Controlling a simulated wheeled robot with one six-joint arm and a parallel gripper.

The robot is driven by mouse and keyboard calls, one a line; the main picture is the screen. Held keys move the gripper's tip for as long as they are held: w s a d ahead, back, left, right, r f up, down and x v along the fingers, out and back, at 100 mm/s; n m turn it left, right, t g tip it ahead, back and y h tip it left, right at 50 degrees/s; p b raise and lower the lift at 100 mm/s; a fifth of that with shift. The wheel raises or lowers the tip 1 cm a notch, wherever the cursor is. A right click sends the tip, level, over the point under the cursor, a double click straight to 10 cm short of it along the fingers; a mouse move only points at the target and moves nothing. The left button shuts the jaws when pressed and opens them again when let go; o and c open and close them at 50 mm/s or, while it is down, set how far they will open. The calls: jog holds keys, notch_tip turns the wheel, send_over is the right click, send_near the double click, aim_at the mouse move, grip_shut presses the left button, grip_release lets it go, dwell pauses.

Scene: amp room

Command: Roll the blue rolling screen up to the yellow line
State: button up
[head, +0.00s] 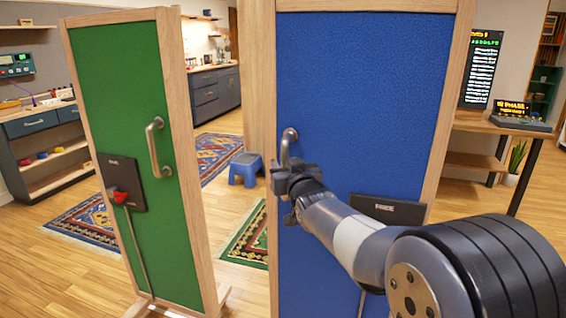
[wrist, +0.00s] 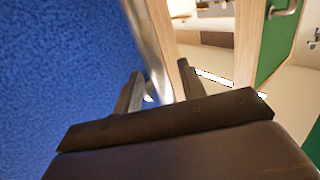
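The blue rolling screen (head: 360,95) stands upright in a wooden frame in front of me in the head view. Its blue panel (wrist: 60,70) fills the left of the wrist view. A metal handle (head: 288,148) is on the panel's left side. My gripper (head: 292,178) is at the lower part of this handle. In the wrist view the handle bar (wrist: 145,40) runs down between my two fingers (wrist: 160,88), with small gaps seen beside it, so the gripper looks open around the bar. A dark plate (head: 388,209) on the panel is partly hidden by my arm. I see no yellow line.
A green screen (head: 112,75) with a handle and red knob stands close on the left. A blue stool (head: 245,168) and patterned rugs (head: 80,222) lie beyond. A desk (head: 500,124) stands at the right. Wooden floor (head: 55,285) is clear at the lower left.

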aim_at(285, 163)
jog(key=v, duration=0.8)
jog(key=shift+w+a, duration=0.15)
jog(key=x, duration=1)
jog(key=shift+w, duration=0.4)
jog(key=shift+s, duration=0.1)
jog(key=shift+s+d, duration=0.2)
jog(key=shift+d, duration=0.5)
